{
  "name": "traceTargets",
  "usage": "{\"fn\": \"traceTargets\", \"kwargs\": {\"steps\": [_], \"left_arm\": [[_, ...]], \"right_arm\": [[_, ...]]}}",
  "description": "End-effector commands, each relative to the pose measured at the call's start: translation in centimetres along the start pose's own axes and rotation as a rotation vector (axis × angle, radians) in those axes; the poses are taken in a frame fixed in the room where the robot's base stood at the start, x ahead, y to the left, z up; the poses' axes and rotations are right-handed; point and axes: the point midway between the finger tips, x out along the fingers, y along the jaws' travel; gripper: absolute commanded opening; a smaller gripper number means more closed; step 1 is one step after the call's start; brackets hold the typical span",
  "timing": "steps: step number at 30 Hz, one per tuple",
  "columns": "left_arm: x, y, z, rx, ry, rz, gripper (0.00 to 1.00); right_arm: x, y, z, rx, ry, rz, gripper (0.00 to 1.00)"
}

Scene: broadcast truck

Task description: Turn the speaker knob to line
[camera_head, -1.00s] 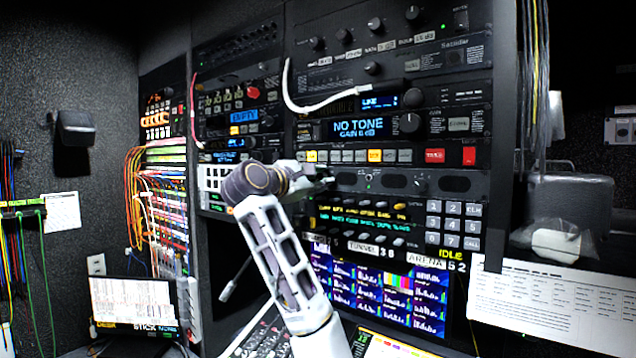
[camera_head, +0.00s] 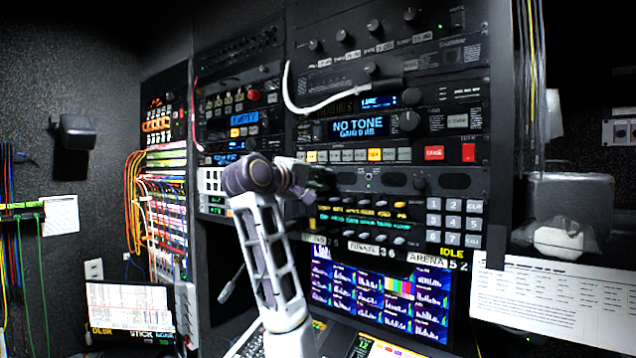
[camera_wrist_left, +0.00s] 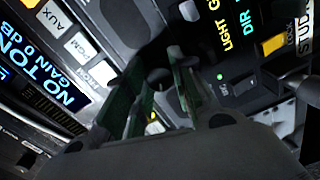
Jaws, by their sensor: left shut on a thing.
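My left gripper (camera_head: 320,182) is up against the rack at the left end of the speaker strip (camera_head: 435,185), a dark panel with oval grilles. In the left wrist view the gripper (camera_wrist_left: 160,95) has its two greenish fingers on either side of a dark round knob (camera_wrist_left: 158,76), shut on it. Most of the knob is hidden by the fingers, and its pointer and any line mark cannot be made out. In the head view the gripper hides the knob. My right gripper is not in view.
Above the strip is a row of buttons (camera_head: 375,155) and the NO TONE display (camera_head: 358,127). Below are lit text displays with small knobs, a keypad (camera_head: 453,222) and a monitor (camera_head: 385,290). A white cable (camera_head: 320,106) hangs over the upper units.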

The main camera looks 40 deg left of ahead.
Motion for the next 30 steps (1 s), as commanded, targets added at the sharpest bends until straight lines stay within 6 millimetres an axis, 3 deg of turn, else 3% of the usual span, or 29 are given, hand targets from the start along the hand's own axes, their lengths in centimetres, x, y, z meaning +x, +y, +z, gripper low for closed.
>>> {"fn": "traceTargets", "kwargs": {"steps": [30], "left_arm": [[0.0, 0.0, 0.0, 0.968, 0.028, -0.022, 0.0]], "right_arm": [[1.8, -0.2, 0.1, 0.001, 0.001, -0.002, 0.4]]}}
